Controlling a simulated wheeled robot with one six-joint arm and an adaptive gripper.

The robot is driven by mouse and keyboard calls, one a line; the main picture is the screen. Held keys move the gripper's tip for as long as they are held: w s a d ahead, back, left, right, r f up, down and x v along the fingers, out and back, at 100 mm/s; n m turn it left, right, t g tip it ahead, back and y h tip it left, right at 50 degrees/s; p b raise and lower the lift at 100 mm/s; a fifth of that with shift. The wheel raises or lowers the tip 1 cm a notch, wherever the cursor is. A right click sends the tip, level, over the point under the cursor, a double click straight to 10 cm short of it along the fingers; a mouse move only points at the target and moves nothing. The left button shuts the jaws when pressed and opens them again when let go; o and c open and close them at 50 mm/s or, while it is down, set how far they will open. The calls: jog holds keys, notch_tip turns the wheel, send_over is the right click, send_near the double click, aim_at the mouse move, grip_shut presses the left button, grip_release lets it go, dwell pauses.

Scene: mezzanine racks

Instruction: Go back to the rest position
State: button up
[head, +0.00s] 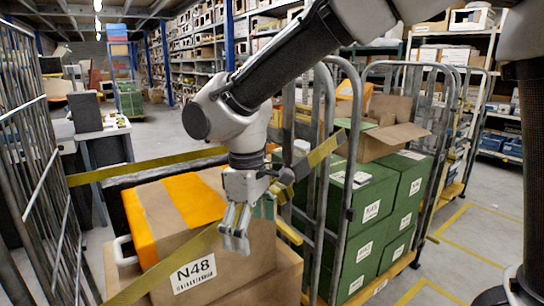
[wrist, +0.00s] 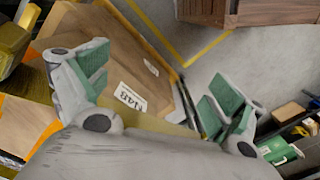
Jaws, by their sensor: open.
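My gripper (head: 238,240) hangs from my arm near the middle of the head view, fingers pointing down. It shows in front of a brown cardboard box (head: 240,262) with an N48 label; I cannot tell whether it touches it. In the wrist view my gripper (wrist: 158,88) has its two green-padded fingers spread wide, with nothing held between them. The N48 box (wrist: 155,67) shows between and beyond the fingers there.
A yellow strap (head: 150,163) runs across the left cage, close to my gripper. Right is a metal-barred cage (head: 323,180) with green boxes (head: 372,200). Open floor (head: 470,250) lies at the far right.

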jog(key=w+d+r+m, duration=0.1)
jog(key=d+r+m, duration=0.1)
jog(key=d, duration=0.6)
jog(key=w+d+r+m, duration=0.1)
jog(key=d+m, duration=0.1)
jog(key=d, duration=0.5)
jog(key=s+d+r+m+t, duration=0.1)
jog(key=s+d+m, duration=0.1)
jog(key=d, duration=0.7)
jog(key=s+d+r+m+t, duration=0.2)
jog(key=s+d+m, duration=0.1)
jog(key=d, duration=0.5)
jog(key=s+d+r+m+t, duration=0.1)
jog(key=s+d+r+m, duration=0.1)
jog(key=d, duration=0.7)
jog(key=shift+s+d+m+t, duration=0.4)
jog(key=shift+s+m, duration=0.35)
jog(key=shift+m, duration=0.45)
